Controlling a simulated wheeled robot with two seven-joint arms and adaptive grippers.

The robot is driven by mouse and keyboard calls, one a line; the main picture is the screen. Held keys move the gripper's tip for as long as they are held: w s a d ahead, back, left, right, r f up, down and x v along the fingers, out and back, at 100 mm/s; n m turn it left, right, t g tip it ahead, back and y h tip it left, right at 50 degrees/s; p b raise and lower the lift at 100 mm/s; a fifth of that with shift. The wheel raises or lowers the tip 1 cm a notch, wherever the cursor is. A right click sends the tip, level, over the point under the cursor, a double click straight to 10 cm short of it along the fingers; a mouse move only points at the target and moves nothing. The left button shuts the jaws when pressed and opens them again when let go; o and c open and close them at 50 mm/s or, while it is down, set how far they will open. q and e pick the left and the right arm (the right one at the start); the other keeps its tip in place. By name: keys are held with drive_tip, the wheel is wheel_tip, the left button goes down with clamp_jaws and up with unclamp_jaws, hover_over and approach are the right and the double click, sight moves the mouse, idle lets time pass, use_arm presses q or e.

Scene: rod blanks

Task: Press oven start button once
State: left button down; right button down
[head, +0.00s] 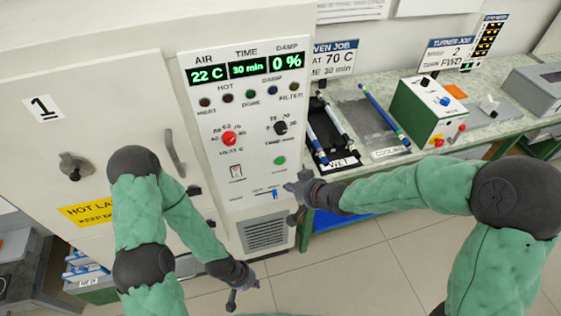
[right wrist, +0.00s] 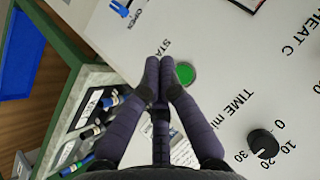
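The oven's control panel (head: 255,105) faces me, with displays reading AIR 22 C, TIME 30 min and DAMP 0 %. The round green start button (head: 280,160) is on its lower right and looks unlit. In the right wrist view the button (right wrist: 184,74) shows just right of my fingertips, partly beside the START lettering. My right gripper (head: 290,188) is below the button in the head view; its fingers (right wrist: 158,62) are together and empty. I cannot tell whether they touch the panel. My left gripper (head: 243,287) hangs low before the oven, empty; its finger opening is unclear.
Close to the button are the black time knob (head: 281,127), red heat knob (head: 229,138), a rocker switch (head: 236,172) and the blue damper slider (head: 274,194). A bench (head: 410,150) with WET and COOLING trays stands right of the oven. Floor in front is clear.

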sight(280, 161)
drive_tip(key=shift+w+a+p, duration=0.35)
drive_tip(key=shift+w+p, duration=0.05)
drive_tip(key=shift+w, duration=0.75)
drive_tip(key=shift+w+a+p, duration=0.4)
drive_tip(key=shift+w, duration=0.7)
drive_tip(key=shift+w+a+p, duration=0.35)
drive_tip(key=shift+w+p, duration=0.05)
drive_tip(key=shift+w, duration=0.75)
drive_tip(key=shift+w+a+p, duration=0.15)
drive_tip(key=shift+w+p, duration=0.25)
drive_tip(key=shift+p, duration=0.1)
drive_tip(key=shift+w+a+p, duration=0.1)
drive_tip(key=shift+w+p, duration=0.2)
drive_tip(key=shift+p, duration=0.05)
drive_tip(key=shift+s, duration=0.15)
drive_tip(key=shift+s+d, duration=0.25)
drive_tip(key=shift+s, duration=0.3)
